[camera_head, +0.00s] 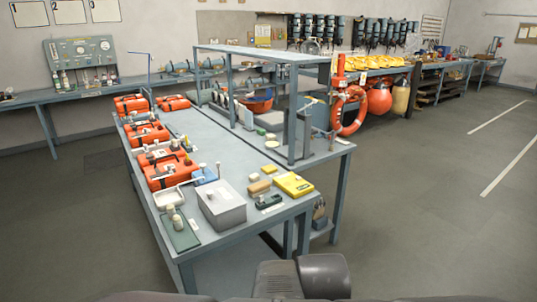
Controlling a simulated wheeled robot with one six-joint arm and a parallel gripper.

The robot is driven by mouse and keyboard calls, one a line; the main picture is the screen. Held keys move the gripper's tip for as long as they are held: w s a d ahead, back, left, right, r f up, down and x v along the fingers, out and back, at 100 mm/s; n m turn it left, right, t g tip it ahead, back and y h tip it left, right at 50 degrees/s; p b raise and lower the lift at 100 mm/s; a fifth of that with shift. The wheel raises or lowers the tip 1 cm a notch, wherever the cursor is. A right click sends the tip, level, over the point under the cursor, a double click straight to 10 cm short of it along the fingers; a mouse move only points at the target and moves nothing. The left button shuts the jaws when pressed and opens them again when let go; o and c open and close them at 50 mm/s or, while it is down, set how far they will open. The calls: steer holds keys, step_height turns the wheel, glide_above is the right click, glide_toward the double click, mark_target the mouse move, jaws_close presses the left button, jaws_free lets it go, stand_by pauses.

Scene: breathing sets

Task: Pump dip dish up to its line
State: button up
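A shallow white dish (171,199), possibly the dip dish, sits on the near left part of the workbench, in front of the nearest orange case. Its line and any liquid level are too small to tell. A small pale bottle (176,224), possibly the pump, stands on a dark green mat (186,242) at the bench's near left corner, close in front of the dish. Dark parts of my own body show at the bottom edge. My gripper is not in view.
A grey box (221,207) stands right of the mat. A yellow case (294,185) and small blocks lie further right. Several orange cases (165,170) line the bench's left side. A raised shelf frame (258,54) stands behind. The floor at right is clear.

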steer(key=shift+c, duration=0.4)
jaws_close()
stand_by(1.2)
